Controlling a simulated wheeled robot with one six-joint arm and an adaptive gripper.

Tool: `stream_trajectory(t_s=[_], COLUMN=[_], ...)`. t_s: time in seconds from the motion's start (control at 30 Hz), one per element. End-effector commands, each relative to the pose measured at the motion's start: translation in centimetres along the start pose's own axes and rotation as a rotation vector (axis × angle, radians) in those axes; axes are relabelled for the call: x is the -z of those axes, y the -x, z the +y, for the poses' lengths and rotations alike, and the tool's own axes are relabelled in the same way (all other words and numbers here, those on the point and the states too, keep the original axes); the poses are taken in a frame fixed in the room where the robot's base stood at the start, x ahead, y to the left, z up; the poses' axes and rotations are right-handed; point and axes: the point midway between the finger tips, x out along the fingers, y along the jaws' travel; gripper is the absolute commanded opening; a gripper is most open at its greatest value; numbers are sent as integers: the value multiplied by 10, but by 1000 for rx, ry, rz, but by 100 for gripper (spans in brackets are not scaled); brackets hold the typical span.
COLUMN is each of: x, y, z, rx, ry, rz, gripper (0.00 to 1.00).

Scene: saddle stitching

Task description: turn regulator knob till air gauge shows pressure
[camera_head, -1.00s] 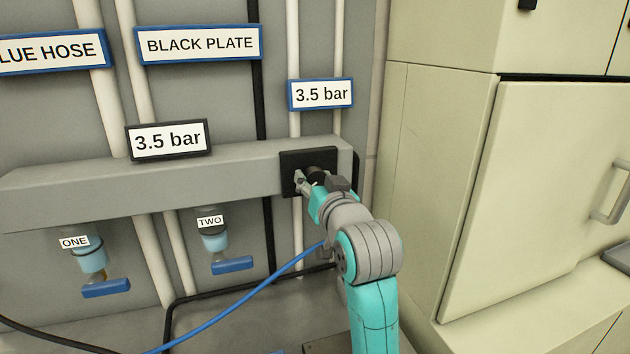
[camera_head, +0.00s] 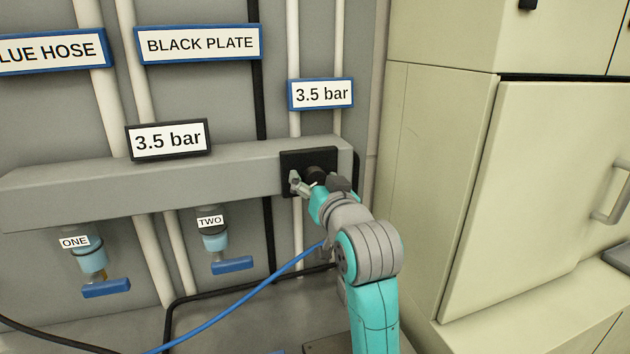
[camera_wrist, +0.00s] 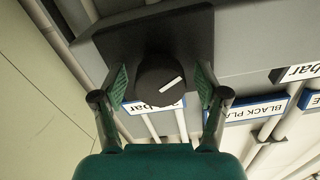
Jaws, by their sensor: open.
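The regulator knob (camera_wrist: 160,82) is round and black with a white pointer mark, set on a black square plate (camera_wrist: 190,35). In the head view the plate (camera_head: 294,159) is at the right end of the grey beam, and the knob (camera_head: 322,168) is partly hidden by my gripper (camera_head: 304,188). In the wrist view my gripper (camera_wrist: 162,92) is open, with one finger on each side of the knob and visible gaps between. A sign on the beam (camera_head: 168,139) and a blue-framed sign above the plate (camera_head: 321,94) both read 3.5 bar. No dial gauge face is seen.
The grey beam (camera_head: 90,188) runs along the wall. Below it hang units labelled ONE (camera_head: 91,256) and TWO (camera_head: 214,238) with blue handles. A blue hose (camera_head: 250,288) crosses below. A beige cabinet (camera_head: 440,190) stands close on the right.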

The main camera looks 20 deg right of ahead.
Motion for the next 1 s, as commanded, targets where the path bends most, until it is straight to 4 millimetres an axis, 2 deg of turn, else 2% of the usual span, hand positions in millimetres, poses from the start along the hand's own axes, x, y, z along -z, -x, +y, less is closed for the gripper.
stream_trajectory(t_s=[0.5,0.67,1.0], x=[-1,0,0], y=[66,73,74], z=[0,0,0], rx=[0,0,0], ry=[0,0,0], rz=[0,-1,-1], gripper=[73,73,73])
